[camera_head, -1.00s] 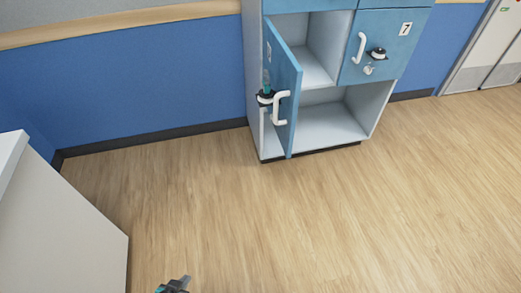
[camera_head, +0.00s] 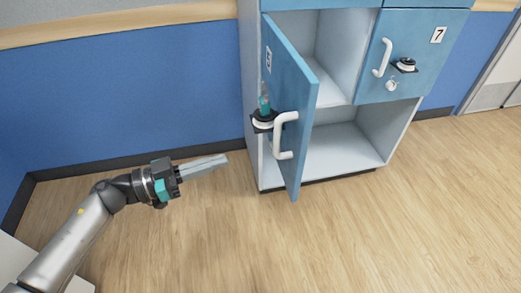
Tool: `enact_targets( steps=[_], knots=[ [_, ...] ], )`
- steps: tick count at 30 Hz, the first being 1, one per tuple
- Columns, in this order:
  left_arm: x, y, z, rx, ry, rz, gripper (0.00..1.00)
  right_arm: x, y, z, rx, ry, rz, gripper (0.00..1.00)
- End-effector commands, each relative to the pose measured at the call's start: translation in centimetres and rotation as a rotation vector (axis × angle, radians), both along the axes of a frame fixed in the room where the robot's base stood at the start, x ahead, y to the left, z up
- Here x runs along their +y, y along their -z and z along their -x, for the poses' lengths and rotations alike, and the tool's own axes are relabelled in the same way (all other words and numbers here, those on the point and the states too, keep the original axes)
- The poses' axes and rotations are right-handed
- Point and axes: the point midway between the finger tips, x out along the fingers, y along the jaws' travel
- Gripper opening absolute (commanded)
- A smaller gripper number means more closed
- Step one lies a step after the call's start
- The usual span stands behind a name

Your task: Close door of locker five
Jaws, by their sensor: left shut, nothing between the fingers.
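The blue door of locker five (camera_head: 290,80) stands open, swung out from the left side of the locker cabinet (camera_head: 335,155). A black and white lock piece with a teal part (camera_head: 264,117) sits at the door's left face. My left gripper (camera_head: 226,159) is shut and empty, to the left of the door and apart from it, with its fingers pointing right. My right gripper is not in view.
The door of locker seven (camera_head: 412,60) is shut, with a handle, lock and key. Open empty compartments show beside it. A white unit (camera_head: 30,270) is at the lower left. The wooden floor (camera_head: 400,230) in front is clear.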

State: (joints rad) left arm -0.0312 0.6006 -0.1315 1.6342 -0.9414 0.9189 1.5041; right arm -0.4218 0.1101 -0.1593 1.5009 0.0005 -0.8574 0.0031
Motion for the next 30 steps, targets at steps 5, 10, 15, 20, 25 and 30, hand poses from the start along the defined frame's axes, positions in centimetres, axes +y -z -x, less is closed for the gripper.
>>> enact_targets(
  steps=[5,10,15,20,25,30],
  knots=[
    [-2.9,0.1,-1.7,-0.002,-0.001,0.004,0.00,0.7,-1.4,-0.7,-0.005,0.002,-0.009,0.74],
    [-5.7,0.1,-3.2,-0.003,-0.001,0.005,0.00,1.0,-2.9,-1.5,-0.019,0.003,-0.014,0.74],
    [-7.7,0.1,-4.4,-0.002,-0.003,0.003,0.00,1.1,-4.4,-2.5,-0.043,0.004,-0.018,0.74],
    [-8.8,0.1,-5.0,0.000,-0.003,0.002,0.00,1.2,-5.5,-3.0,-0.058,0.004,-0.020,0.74],
    [-9.3,0.1,-5.3,0.001,-0.003,0.002,0.00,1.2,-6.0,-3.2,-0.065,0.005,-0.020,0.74],
    [-9.4,0.0,-5.3,0.001,-0.004,0.002,0.00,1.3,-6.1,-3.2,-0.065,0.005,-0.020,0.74]
  ],
)
